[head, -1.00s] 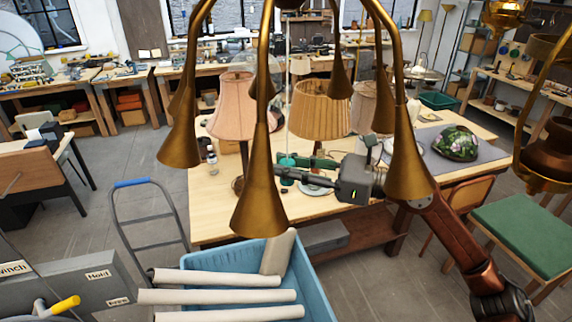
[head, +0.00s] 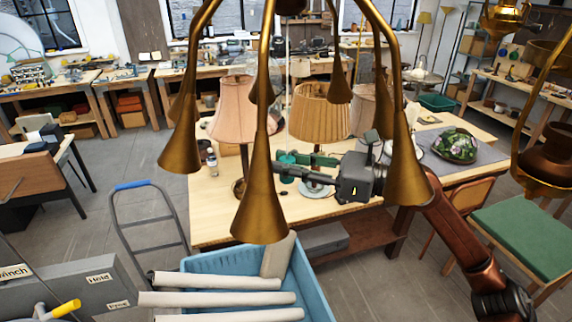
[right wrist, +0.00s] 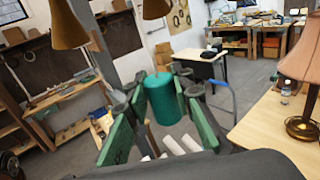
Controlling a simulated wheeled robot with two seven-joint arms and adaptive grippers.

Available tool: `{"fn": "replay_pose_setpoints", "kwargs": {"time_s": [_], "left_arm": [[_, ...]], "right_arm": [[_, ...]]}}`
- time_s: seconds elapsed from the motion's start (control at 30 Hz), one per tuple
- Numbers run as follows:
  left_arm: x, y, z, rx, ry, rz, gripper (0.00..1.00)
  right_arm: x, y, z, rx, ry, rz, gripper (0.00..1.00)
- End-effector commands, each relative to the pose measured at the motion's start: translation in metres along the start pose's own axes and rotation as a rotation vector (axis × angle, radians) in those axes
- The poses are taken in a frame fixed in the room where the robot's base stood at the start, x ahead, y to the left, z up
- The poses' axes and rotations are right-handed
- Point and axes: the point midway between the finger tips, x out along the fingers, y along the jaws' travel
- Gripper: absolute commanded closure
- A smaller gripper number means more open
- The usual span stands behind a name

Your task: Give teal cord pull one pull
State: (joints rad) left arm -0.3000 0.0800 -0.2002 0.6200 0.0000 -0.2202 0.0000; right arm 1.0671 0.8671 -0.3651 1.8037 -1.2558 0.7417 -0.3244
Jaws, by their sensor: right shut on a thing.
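The teal cord pull (right wrist: 163,98) is a teal cylinder, seen between the green fingers of my right gripper in the right wrist view. It also shows in the head view (head: 287,159), in front of the table lamps. My right gripper (right wrist: 155,108) is shut on the cord pull, with the fingers on either side of it. In the head view the gripper (head: 290,166) reaches left above the workbench, partly behind a brass lamp cone. My left gripper is not in view.
A brass chandelier (head: 262,205) with several cone shades hangs close in front. Behind it, pleated lamps (head: 320,110) stand on the wooden workbench (head: 215,225). A blue bin (head: 318,290) with pale rolls sits below. A green-seated chair (head: 520,235) stands at right.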

Motion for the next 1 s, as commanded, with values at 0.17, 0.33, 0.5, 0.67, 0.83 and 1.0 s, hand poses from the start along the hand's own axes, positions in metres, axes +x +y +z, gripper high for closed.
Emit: {"fn": "replay_pose_setpoints", "kwargs": {"time_s": [0.17,0.33,0.5,0.67,0.83,1.0], "left_arm": [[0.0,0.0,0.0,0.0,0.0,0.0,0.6],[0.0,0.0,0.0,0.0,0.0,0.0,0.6],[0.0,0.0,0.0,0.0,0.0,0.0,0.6],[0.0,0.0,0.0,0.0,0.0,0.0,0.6],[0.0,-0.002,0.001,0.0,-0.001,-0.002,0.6],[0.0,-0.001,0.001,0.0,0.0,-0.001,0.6]], "right_arm": [[0.0,0.0,-0.001,0.001,0.001,0.0,1.0],[0.0,0.0,0.0,0.001,0.0,0.0,0.69],[0.0,0.0,0.0,0.001,0.0,0.0,0.58],[0.0,0.0,0.0,0.001,0.0,0.0,0.58],[-0.004,0.0,0.0,0.001,0.0,-0.001,0.58],[-0.028,-0.001,-0.001,0.002,0.001,-0.003,0.58]]}}
